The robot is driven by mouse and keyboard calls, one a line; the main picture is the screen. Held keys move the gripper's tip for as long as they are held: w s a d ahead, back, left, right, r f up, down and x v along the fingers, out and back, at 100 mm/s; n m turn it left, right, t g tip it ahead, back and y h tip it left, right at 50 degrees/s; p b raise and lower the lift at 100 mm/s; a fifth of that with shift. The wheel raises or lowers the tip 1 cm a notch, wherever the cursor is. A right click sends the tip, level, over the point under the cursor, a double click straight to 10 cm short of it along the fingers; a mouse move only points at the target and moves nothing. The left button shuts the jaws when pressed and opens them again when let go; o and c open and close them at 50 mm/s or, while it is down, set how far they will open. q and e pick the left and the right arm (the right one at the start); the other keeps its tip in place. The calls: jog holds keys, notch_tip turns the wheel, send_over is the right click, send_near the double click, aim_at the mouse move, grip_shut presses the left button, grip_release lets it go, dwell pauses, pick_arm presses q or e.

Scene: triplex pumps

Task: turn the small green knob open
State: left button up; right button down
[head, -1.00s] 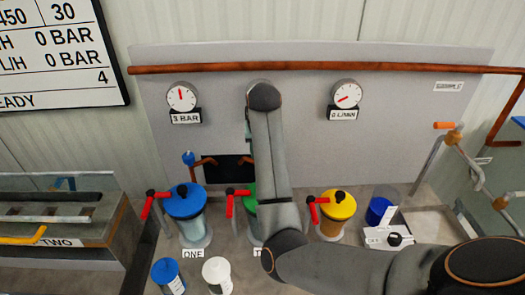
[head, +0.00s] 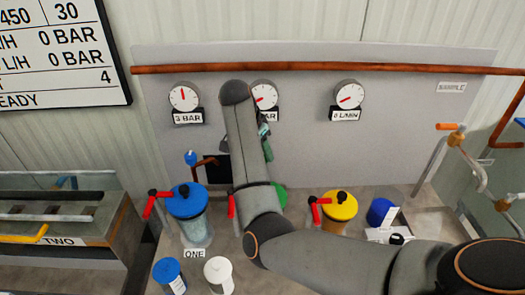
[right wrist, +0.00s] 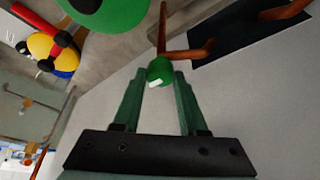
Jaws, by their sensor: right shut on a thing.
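The small green knob (right wrist: 160,70) shows in the right wrist view, at the end of a copper pipe (right wrist: 163,30). My right gripper (right wrist: 157,82) has its two green fingers on either side of the knob, shut on it. In the head view my right arm hides the knob, and only a little of the right gripper (head: 264,141) shows beside the arm. My left gripper is in neither view.
The green-lidded pump (head: 281,194) is mostly hidden behind my arm. A blue-lidded pump (head: 187,202) stands left and a yellow-lidded one (head: 339,206) right, each with a red handle. Dial gauges (head: 183,97) sit on the grey back panel (head: 400,110).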

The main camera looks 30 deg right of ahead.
jog(key=shift+m, duration=0.3)
jog(key=shift+c, duration=2.2)
grip_release()
jog(key=v, duration=1.2)
jog(key=shift+r, duration=0.25)
jog(key=shift+a, duration=0.1)
